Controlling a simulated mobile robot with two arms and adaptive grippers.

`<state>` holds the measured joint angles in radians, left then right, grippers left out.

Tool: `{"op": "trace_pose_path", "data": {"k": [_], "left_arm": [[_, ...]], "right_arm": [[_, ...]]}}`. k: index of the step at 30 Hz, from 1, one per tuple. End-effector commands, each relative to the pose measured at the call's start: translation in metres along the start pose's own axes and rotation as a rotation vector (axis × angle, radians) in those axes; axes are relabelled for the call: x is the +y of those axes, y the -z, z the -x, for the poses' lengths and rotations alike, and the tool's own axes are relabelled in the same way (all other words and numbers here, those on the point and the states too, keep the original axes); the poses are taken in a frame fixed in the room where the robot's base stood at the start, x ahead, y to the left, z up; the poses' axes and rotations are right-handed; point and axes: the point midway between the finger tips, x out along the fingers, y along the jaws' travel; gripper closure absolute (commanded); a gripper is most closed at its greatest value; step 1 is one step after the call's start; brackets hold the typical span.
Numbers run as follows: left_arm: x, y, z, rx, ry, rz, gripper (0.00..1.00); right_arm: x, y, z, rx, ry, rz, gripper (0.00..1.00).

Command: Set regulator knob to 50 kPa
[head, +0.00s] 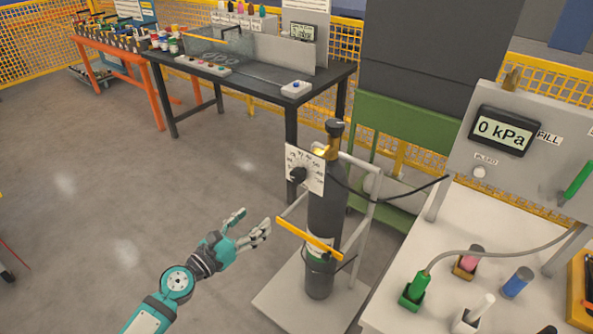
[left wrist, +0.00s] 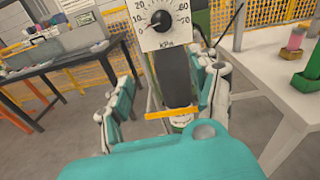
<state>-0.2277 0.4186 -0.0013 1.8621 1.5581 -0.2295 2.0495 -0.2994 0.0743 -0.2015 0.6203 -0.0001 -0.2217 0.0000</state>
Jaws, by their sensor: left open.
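The black regulator knob (head: 298,174) sits on a white dial plate (head: 318,183) on the dark gas cylinder (head: 325,212). In the left wrist view the knob (left wrist: 161,20) is at the top, above the letters kPa, with scale numbers around it. Its pointer seems to lie to the lower left, near 0. The pressure display (head: 503,131) reads 0 kPa. My left gripper (head: 252,221) is open and empty, below and left of the knob, not touching it. In the left wrist view its fingers stand apart on both sides of the cylinder. My right gripper is not in view.
A yellow bar (head: 309,238) crosses the cylinder's stand in front. A white table (head: 440,262) with a green block (head: 412,296) and a hose stands right. A dark workbench (head: 255,86) is behind.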

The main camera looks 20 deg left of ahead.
Motion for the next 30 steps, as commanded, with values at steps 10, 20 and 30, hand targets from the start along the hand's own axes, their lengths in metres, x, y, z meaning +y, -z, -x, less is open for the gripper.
{"op": "trace_pose_path", "data": {"k": [10, 20, 30], "left_arm": [[-0.008, -0.035, -0.032, -0.056, 0.028, 0.122, 0.38], [-0.009, -0.036, -0.105, -0.055, 0.027, 0.120, 0.38], [-0.011, -0.037, -0.163, -0.053, 0.027, 0.120, 0.38]], "right_arm": [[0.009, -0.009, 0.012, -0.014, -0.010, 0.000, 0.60], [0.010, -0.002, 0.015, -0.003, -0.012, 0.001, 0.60], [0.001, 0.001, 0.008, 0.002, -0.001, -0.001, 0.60]]}}
